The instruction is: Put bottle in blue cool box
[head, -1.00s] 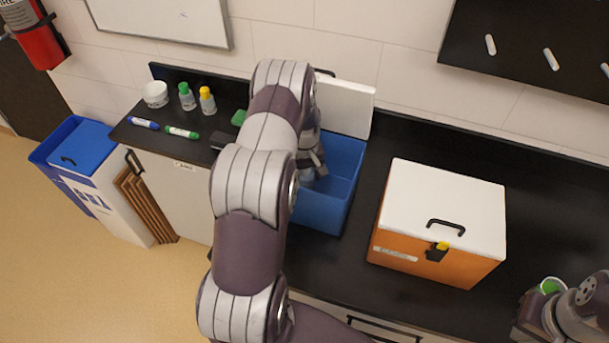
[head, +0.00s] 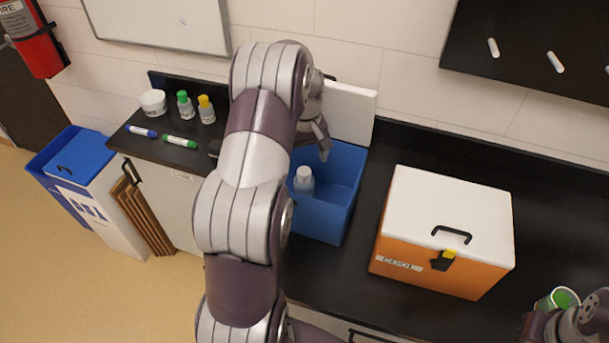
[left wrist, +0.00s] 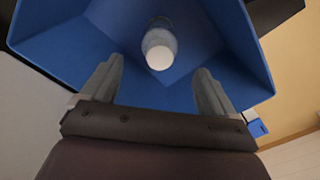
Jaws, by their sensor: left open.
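The blue cool box (head: 325,220) stands open on the black counter, its white lid (head: 350,112) raised at the back. A clear bottle with a white cap (head: 304,181) is inside it, near the left wall. In the left wrist view the bottle (left wrist: 160,44) shows cap toward the camera, with the blue box walls (left wrist: 75,40) around it. My left gripper (head: 322,145) is above the back of the box, open and empty, apart from the bottle. My right gripper is at the lower right edge by a green-topped container (head: 563,298); its fingers are not clear.
A closed orange cool box (head: 430,275) with a white lid stands right of the blue one. Two small bottles (head: 185,105), (head: 206,109), a white bowl (head: 153,102) and markers (head: 179,141) are on the left counter. Counter between the boxes is clear.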

